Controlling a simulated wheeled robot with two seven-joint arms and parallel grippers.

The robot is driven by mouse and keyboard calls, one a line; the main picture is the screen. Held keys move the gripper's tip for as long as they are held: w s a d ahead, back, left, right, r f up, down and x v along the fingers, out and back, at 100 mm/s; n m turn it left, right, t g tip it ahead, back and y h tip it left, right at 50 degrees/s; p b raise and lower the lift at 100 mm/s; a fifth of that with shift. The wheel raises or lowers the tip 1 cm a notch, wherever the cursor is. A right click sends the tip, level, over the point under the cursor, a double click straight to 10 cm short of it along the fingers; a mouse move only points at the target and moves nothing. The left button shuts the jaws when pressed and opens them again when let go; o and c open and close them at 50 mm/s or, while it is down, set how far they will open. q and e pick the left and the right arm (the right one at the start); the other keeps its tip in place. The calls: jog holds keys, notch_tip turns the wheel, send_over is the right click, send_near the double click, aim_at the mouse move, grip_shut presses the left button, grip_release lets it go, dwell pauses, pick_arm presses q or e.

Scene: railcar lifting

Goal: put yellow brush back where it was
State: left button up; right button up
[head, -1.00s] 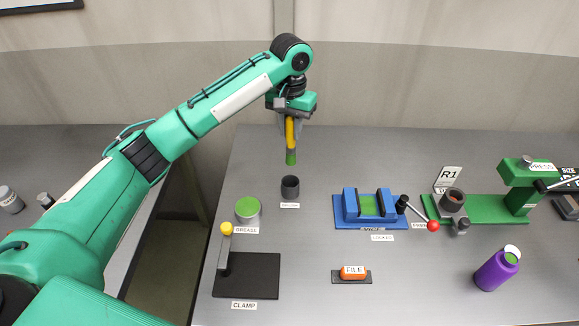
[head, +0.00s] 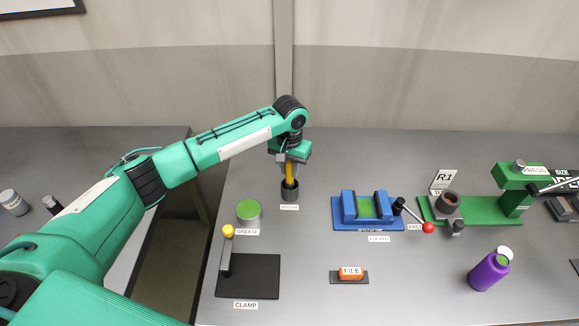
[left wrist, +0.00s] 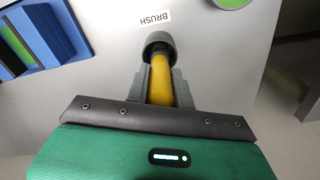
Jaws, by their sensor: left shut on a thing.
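The yellow brush (head: 289,172) is upright in my left gripper (head: 289,168). Its lower end is inside the dark round brush holder (head: 289,195), and its bristles are hidden there. In the left wrist view, the brush's yellow handle (left wrist: 161,88) sits between the two grey fingers of my left gripper (left wrist: 161,88). The handle runs into the mouth of the dark holder (left wrist: 158,46), beside the BRUSH label (left wrist: 154,21). My right gripper is not in view.
The grease tin (head: 249,211) stands left of the holder, with the clamp (head: 248,278) in front. A blue vise (head: 367,210) is to the right, and a green press (head: 485,208) farther right.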

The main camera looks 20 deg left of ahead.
pick_arm(q)
jog(key=shift+f, duration=0.1)
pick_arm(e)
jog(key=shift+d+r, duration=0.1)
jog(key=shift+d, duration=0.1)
pick_arm(q)
jog(key=o, duration=1)
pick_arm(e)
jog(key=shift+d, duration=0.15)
pick_arm(q)
notch_tip(320, 180, up, 11)
jog(key=b, duration=0.3)
jog(key=shift+w, duration=0.1)
jog(key=shift+r+b, duration=0.3)
jog(key=shift+r, duration=0.35)
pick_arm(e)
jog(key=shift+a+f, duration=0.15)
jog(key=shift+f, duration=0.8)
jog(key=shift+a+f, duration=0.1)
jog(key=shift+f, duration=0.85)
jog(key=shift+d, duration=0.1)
